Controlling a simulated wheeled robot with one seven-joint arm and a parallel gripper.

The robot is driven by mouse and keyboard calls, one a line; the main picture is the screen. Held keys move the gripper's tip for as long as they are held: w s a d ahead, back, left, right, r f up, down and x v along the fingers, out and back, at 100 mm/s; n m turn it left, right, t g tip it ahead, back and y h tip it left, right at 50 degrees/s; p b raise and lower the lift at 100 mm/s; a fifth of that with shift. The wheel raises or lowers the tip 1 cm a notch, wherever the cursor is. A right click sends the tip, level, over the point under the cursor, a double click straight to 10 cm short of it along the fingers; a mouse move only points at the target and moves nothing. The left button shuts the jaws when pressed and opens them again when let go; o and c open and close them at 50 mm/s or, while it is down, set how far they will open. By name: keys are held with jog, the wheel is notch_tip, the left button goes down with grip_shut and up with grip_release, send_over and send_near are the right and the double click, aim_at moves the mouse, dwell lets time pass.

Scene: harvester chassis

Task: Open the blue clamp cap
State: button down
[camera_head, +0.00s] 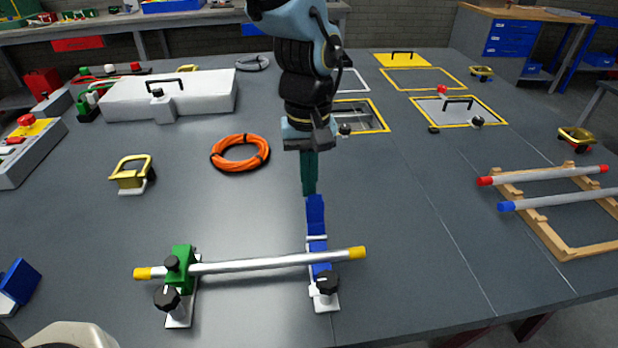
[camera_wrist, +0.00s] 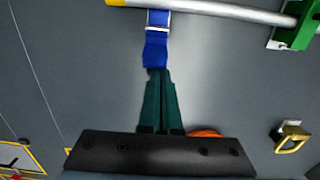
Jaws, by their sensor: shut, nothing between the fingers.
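The blue clamp cap (camera_head: 316,214) is swung back from its hinge pin, away from the silver rod (camera_head: 270,262) with yellow ends. The rod lies exposed across the blue clamp base (camera_head: 320,268). A black knob (camera_head: 327,283) sits at the clamp's front. In the wrist view the blue cap (camera_wrist: 155,52) extends from the hinge toward my fingers. My gripper (camera_head: 309,191) has its dark green fingers together, pointing down just behind the cap's free end. In the wrist view the fingertips (camera_wrist: 157,74) meet or nearly meet the cap; I cannot tell whether they touch.
The green clamp (camera_head: 182,266) closes over the rod's left part. An orange cable coil (camera_head: 240,153) and a yellow-handled part (camera_head: 131,174) lie at left. A wooden rack with two rods (camera_head: 540,215) stands at right. The table between coil and rack is mostly clear.

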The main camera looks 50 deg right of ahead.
jog(key=shift+s+a+t+h+b, duration=0.4)
jog(key=shift+s+t+b, duration=0.1)
jog(key=shift+b, duration=0.75)
jog(key=shift+s+a+r+b, duration=0.15)
jog(key=shift+s+a+r, duration=0.15)
jog(key=shift+s+a, duration=0.2)
jog(key=shift+s+a+r+b, duration=0.15)
jog(key=shift+s+a+r, duration=0.2)
jog(key=shift+s, duration=0.15)
jog(key=w+d, duration=0.1)
jog(key=w+d+p, duration=0.1)
jog(key=w, duration=0.1)
jog(key=shift+w+d, duration=0.15)
jog(key=shift+d, duration=0.15)
notch_tip(320, 180, up, 9)
jog(key=s+a+b, duration=0.2)
jog(key=shift+s+r, duration=0.2)
jog(key=shift+s, duration=0.2)
jog(key=shift+a, duration=0.1)
